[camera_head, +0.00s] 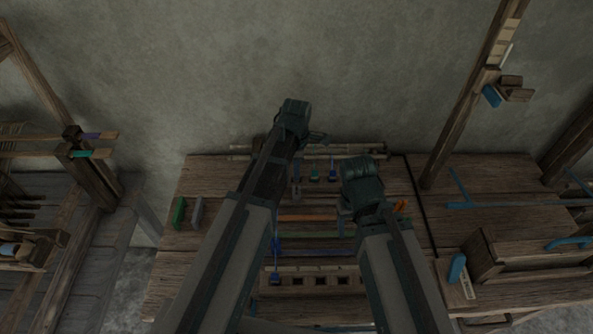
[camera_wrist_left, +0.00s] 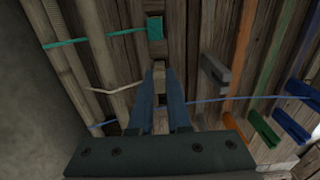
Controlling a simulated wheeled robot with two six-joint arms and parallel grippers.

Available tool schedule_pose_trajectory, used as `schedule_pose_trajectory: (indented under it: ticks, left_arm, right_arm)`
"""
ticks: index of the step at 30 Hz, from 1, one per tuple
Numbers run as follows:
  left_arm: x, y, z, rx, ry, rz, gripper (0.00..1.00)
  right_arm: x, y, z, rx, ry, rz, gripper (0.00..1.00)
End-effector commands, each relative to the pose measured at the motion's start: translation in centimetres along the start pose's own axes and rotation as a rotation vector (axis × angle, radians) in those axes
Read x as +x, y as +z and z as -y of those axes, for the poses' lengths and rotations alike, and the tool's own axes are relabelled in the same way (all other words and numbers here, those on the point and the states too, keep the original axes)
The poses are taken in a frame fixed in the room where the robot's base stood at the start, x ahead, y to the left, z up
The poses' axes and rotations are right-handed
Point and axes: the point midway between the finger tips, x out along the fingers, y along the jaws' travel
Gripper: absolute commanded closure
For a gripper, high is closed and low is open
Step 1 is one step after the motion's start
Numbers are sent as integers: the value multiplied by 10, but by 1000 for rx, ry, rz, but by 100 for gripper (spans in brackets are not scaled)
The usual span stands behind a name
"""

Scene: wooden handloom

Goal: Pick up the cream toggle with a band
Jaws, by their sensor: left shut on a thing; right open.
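The cream toggle (camera_wrist_left: 160,72) is between the blue fingers of my left gripper (camera_wrist_left: 160,88) in the left wrist view, and the gripper is shut on it. Its cream band (camera_wrist_left: 113,88) runs out to the left. A teal toggle (camera_wrist_left: 154,28) with a teal band lies just beyond the fingertips. In the head view my left gripper (camera_head: 312,137) is over the back of the bench, and the cream toggle cannot be made out there. My right gripper (camera_head: 358,188) is over the middle of the bench; it is open, its fingers mostly hidden.
The wooden bench (camera_head: 165,265) holds a teal toggle (camera_head: 315,173) and a blue toggle (camera_head: 332,172) near the back. Green (camera_head: 179,212) and grey (camera_head: 197,212) pieces stand at the left. A wooden box (camera_head: 520,262) and an upright post (camera_head: 462,115) are at the right.

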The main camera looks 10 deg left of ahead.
Motion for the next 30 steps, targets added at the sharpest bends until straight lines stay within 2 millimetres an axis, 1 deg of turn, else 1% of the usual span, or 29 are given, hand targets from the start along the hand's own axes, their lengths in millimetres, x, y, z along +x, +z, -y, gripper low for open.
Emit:
schedule_pose_trajectory:
  ticks: [1, 5, 12, 16, 21, 30]
  left_arm:
    - [-10, 0, 0, 0, 0, 0, 100]
    - [-27, 0, 0, 0, 0, 0, 100]
    - [-66, 0, 0, 0, 0, 0, 100]
    - [-83, 0, 0, 0, 0, 0, 100]
    - [-92, 0, 0, 0, 0, 0, 100]
    - [-90, 0, 0, 0, 0, 0, 100]
  right_arm:
    - [-10, 1, -1, 0, 0, 0, 38]
    - [-27, 2, -3, 0, 0, 0, 38]
    - [-65, 4, -6, 0, 0, 0, 38]
    - [-82, 5, -8, 0, 0, 0, 38]
    - [-91, 5, -9, 0, 0, 0, 38]
    - [-90, 5, -9, 0, 0, 0, 38]
